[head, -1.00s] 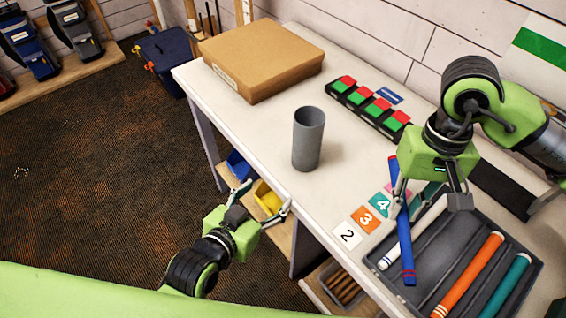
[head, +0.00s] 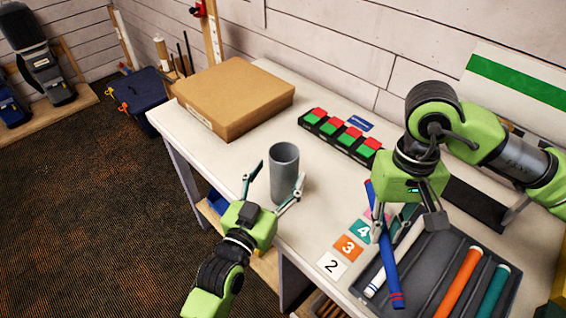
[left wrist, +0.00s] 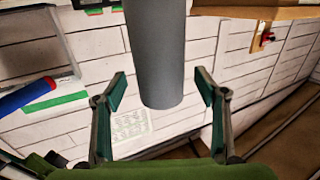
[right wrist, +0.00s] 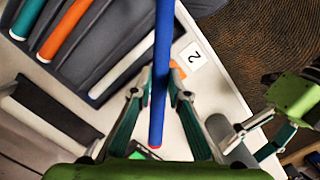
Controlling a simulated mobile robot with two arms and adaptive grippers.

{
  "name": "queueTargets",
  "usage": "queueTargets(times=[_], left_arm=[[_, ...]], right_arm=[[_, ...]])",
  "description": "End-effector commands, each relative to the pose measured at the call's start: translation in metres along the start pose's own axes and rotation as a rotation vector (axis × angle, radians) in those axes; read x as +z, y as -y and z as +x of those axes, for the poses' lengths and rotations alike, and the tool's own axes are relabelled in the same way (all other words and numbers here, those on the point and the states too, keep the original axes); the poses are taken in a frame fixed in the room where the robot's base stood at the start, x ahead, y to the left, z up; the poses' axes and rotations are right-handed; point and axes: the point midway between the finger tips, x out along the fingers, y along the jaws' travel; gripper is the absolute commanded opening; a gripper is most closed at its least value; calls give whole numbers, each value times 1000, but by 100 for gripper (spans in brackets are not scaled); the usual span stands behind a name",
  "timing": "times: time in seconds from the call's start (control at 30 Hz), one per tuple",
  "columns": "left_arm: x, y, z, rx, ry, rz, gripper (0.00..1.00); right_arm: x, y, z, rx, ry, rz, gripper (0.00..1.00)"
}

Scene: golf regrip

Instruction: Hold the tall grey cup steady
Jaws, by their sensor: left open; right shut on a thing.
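The tall grey cup (head: 284,174) stands upright on the white table. My left gripper (head: 272,180) is open, with its fingers on either side of the cup's near side. In the left wrist view the cup (left wrist: 157,55) is between the two open fingers (left wrist: 160,92), with gaps on both sides. My right gripper (head: 392,222) is shut on a blue grip (head: 386,262) above the tray's left edge. The blue grip (right wrist: 160,75) also shows in the right wrist view, between the fingers (right wrist: 158,98).
A dark tray (head: 425,277) holds a white grip (head: 396,257), an orange grip (head: 459,283) and a teal grip (head: 494,292). Numbered cards (head: 348,248) lie left of it. A cardboard box (head: 235,97) and a row of red-green buttons (head: 342,135) stand behind the cup.

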Motion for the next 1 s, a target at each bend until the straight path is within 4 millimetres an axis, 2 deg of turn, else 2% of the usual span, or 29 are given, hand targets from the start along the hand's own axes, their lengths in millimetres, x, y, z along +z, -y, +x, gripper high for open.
queueTargets(times=[0.1, 0.23, 0.63, 0.8, 1.0], left_arm=[[-2, 0, 19, 0, -2, -1, 66], [-1, 0, 31, 0, 0, 0, 66], [0, 0, 38, 0, 0, 0, 66], [0, 0, 37, 0, 1, 0, 23], [0, 0, 37, 1, 1, 0, 23]], right_arm=[[0, 0, -4, 0, 0, 0, 0], [1, 0, -5, 0, 0, 0, 0], [1, 0, -6, 0, 0, 0, 0], [1, 0, -6, 0, 0, 0, 0], [1, 0, -6, 0, 0, 0, 0]])
